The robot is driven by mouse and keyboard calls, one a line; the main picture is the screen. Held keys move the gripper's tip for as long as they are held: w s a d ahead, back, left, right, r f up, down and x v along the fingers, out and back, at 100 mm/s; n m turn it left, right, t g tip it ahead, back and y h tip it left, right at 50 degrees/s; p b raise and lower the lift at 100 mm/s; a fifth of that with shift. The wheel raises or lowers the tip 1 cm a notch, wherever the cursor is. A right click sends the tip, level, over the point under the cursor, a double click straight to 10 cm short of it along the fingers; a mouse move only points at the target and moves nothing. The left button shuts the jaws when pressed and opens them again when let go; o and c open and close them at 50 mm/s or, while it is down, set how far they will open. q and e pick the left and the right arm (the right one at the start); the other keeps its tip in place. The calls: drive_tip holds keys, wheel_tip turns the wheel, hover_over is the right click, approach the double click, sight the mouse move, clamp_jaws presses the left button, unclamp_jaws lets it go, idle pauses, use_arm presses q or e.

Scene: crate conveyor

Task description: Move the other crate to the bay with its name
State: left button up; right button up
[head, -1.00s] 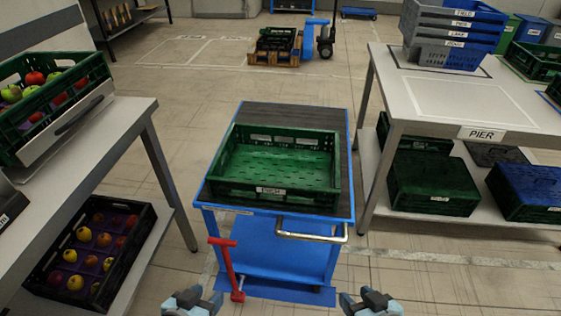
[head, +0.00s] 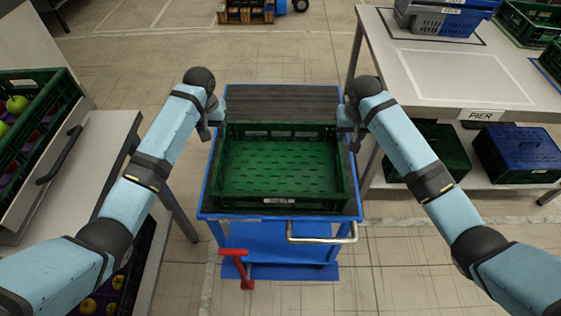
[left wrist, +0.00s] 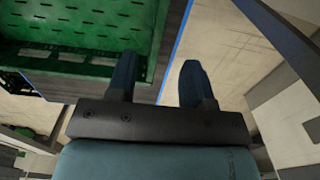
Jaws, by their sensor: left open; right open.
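An empty green crate (head: 250,203) lies flat on the dark top of a blue trolley (head: 212,209); the label on its near wall is too small to read surely. My left gripper (head: 217,121) is open at the crate's far left corner, and my right gripper (head: 347,124) is open at its far right corner. In the left wrist view the open fingers (left wrist: 160,82) are beside the green crate wall (left wrist: 155,42); I cannot tell whether they touch it. The right table carries a PIER sign (head: 482,115) and a bare outlined bay (head: 448,77).
Blue crates (head: 445,22) stand at the back of the right table. Green (head: 430,150) and blue (head: 522,153) crates sit on its lower shelf. A crate of apples (head: 47,125) is on the left. A red handle (head: 238,268) stands before the trolley.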

sight(218, 155)
use_arm(q)
drive_tip(key=shift+s+r, duration=0.15)
use_arm(e)
drive_tip(key=shift+s+r, duration=0.15)
drive_tip(key=shift+r, duration=0.05)
drive_tip(key=shift+f, duration=0.15)
use_arm(q)
wheel_tip(218, 155, down, 14)
drive_tip(key=shift+r, duration=0.1)
use_arm(e)
drive_tip(key=f, duration=0.4)
drive_tip(key=w+f, duration=0.1)
drive_tip(key=f, duration=0.8)
drive_tip(key=shift+w+f, duration=0.3)
drive_tip(key=shift+w, duration=0.1)
use_arm(q)
clamp_jaws()
use_arm(e)
clamp_jaws()
drive_tip(key=shift+r, duration=0.1)
